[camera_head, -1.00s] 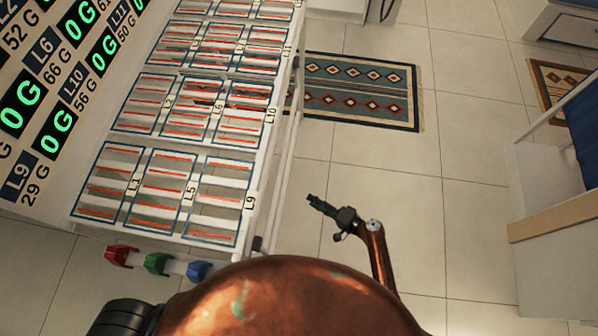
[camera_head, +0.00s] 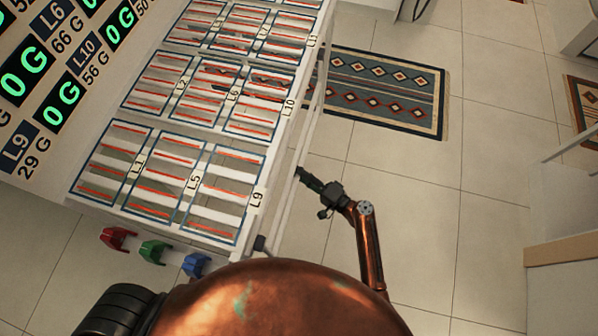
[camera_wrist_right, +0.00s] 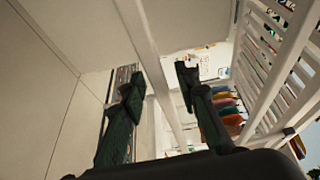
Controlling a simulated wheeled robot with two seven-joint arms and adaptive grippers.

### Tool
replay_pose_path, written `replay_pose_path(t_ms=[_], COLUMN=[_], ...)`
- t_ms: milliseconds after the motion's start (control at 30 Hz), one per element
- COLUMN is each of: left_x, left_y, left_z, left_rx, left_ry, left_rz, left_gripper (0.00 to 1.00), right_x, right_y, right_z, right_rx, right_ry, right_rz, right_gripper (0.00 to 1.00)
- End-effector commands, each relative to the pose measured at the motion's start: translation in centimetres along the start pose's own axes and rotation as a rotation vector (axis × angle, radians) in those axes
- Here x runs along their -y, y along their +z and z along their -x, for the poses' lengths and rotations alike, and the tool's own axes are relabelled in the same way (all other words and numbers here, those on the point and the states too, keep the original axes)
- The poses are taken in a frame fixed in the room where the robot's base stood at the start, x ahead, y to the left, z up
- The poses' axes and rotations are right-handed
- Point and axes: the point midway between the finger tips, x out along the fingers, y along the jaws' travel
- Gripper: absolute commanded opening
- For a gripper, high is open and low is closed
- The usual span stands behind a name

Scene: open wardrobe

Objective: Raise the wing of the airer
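The white airer (camera_head: 195,218) fills the left of the head view, its bars marked into labelled cells. Pale bars at its right side (camera_head: 306,127), apparently the lowered wing, run down beside the top. My right gripper (camera_head: 303,174) is just right of these bars, near the L9 and L10 cells. In the right wrist view its fingers (camera_wrist_right: 157,72) are apart, and a white bar (camera_wrist_right: 150,65) runs between them in the picture. I cannot tell whether they touch it. White slats (camera_wrist_right: 275,75) show at the right. My left gripper is not in view.
Red (camera_head: 116,238), green (camera_head: 153,251) and blue (camera_head: 196,264) clips sit at the airer's near edge. A display board (camera_head: 45,75) is at the upper left. A patterned rug (camera_head: 385,90) lies behind my right gripper.

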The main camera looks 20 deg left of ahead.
Motion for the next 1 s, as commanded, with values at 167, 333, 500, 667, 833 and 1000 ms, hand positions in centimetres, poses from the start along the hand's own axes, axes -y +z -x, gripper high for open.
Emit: replay_pose_path(t_ms=[167,333,500,667,833,1000], left_x=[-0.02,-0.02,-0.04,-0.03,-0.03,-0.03], left_y=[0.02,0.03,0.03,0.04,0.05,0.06], left_z=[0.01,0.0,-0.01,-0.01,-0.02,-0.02], left_rx=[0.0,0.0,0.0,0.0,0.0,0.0], left_ry=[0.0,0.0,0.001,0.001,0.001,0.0], left_rz=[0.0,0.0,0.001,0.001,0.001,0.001], left_gripper=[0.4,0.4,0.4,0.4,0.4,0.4], right_x=[0.02,0.01,0.0,-0.01,-0.02,-0.02], right_y=[0.0,0.0,-0.01,-0.01,-0.01,-0.01], right_z=[-0.01,0.01,0.02,0.03,0.04,0.04], right_rx=[0.0,0.0,0.0,0.0,0.0,0.0], right_ry=[0.0,0.0,0.0,0.001,0.001,0.001], right_rz=[0.0,0.0,0.0,0.0,0.0,0.0], right_gripper=[0.29,0.18,0.06,0.0,0.0,0.0])
